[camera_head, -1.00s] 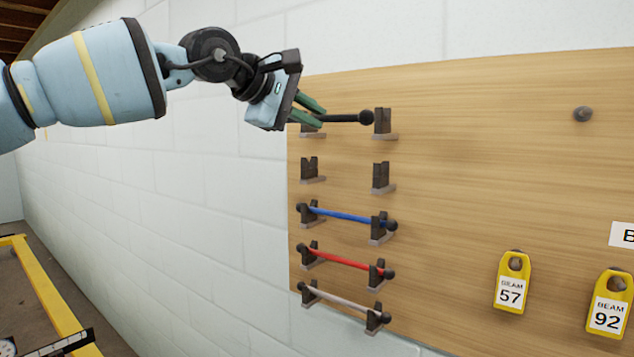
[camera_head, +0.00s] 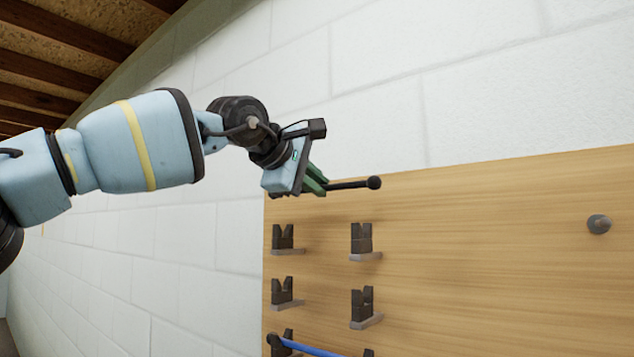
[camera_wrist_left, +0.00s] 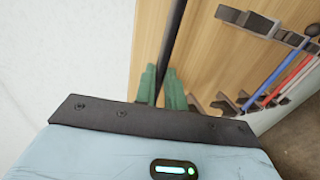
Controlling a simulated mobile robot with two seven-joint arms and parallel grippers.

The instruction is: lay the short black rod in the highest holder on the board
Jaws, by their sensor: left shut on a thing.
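My left gripper (camera_head: 317,182) is shut on the short black rod (camera_head: 350,185), which has a round black knob at its right end. The gripper and rod are above the highest holder, near the board's top edge. The highest holder is a pair of dark notched brackets, the left one (camera_head: 283,238) and the right one (camera_head: 361,240), both empty. In the left wrist view the green fingers (camera_wrist_left: 161,88) grip the rod (camera_wrist_left: 173,40), which runs up out of the picture. The rod's left end is mostly hidden by the gripper. My right gripper is not in view.
The wooden board (camera_head: 480,260) is fixed to a white block wall. A second empty bracket pair (camera_head: 364,307) sits below, then a holder with a blue rod (camera_head: 312,349). A grey peg (camera_head: 599,224) sticks out at the right. Space above the board is clear.

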